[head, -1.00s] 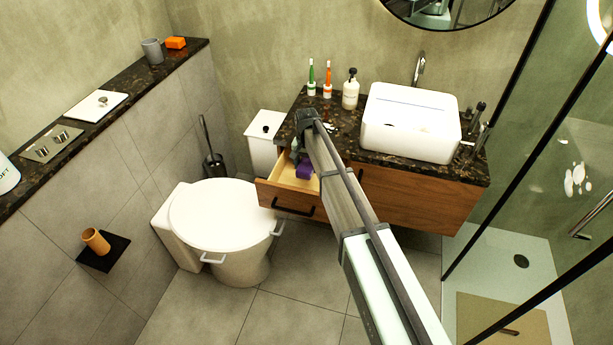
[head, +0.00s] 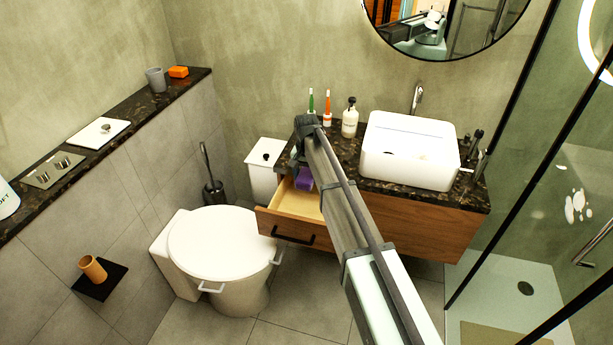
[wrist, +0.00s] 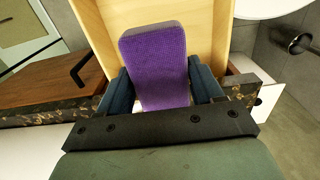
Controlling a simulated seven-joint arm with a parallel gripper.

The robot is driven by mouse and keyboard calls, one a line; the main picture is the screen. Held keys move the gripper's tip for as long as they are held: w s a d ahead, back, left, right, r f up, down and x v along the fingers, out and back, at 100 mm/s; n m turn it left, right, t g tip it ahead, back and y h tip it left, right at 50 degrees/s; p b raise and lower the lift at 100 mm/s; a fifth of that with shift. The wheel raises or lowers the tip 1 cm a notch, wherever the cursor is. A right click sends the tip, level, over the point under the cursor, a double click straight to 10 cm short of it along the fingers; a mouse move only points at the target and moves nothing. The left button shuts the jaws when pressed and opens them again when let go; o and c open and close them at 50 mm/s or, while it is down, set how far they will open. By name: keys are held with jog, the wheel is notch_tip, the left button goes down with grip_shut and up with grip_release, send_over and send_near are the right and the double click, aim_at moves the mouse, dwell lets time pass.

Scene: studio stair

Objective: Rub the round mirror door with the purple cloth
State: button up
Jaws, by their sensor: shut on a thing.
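The purple cloth (head: 304,179) is a thick, textured pad. My gripper (wrist: 160,88) is shut on it, with a dark blue finger at each side of the cloth (wrist: 155,62) in the wrist view. In the head view my gripper (head: 298,168) is just above the open drawer, left of the basin, partly hidden by my arm. The round mirror door (head: 440,28) hangs on the wall above the basin, up and right of my gripper; its top is cut off by the frame.
The open drawer (head: 292,202) sticks out under the dark stone counter (head: 350,160). The white basin (head: 408,150), a soap bottle (head: 350,120), two toothbrushes and a tap (head: 416,97) stand between my gripper and the mirror. A glass shower screen is right.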

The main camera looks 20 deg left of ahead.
jog(key=shift+c, duration=1.3)
jog(key=shift+w+d+r, duration=0.2)
jog(key=shift+w, duration=0.15)
jog(key=w+d+r+t, duration=0.4)
jog(key=w+d+r, duration=0.2)
jog(key=w+r, duration=0.3)
jog(key=t, duration=1.4)
send_near(426, 24)
jog(key=shift+w+a, duration=0.1)
jog(key=shift+w, duration=2.25)
jog(key=shift+w, duration=0.95)
